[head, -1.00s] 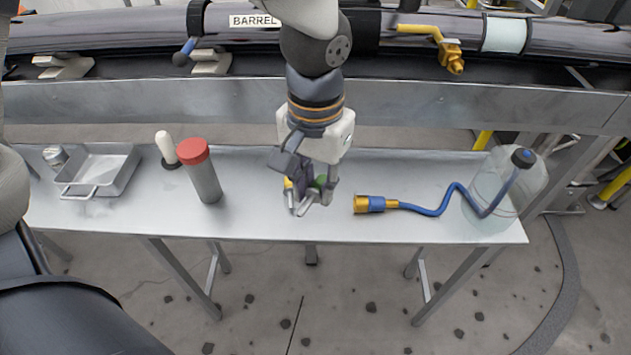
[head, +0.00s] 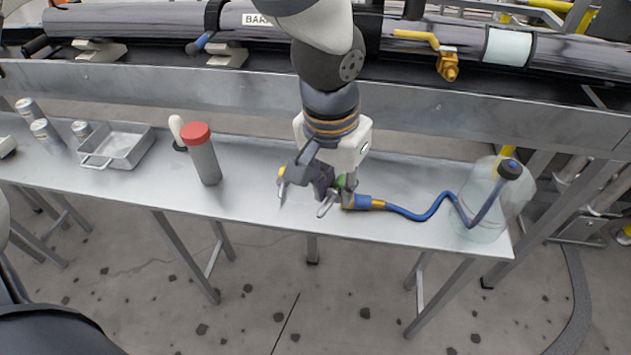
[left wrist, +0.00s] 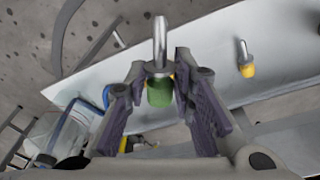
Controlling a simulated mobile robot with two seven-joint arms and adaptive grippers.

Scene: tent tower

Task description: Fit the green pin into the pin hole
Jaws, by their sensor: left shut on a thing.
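The green pin (left wrist: 159,92) has a green grip and a bare silver shaft. My left gripper (left wrist: 158,72) is shut on its green grip, and the shaft points away from the fingers. In the head view, my left gripper (head: 328,190) is over the bench, just left of the brass hose fitting, and partly hides the green pin (head: 341,181). I cannot tell how far the pin is from the bench top. I cannot make out the pin hole in either view. My right gripper is not in view.
A yellow pin (left wrist: 247,70) is on the bench (head: 250,208), left of my gripper in the head view. A blue hose (head: 425,216) runs to a clear jug (head: 482,212). A red-capped cylinder (head: 203,160) and metal tray (head: 118,147) stand left. The barrel (head: 150,22) lies behind.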

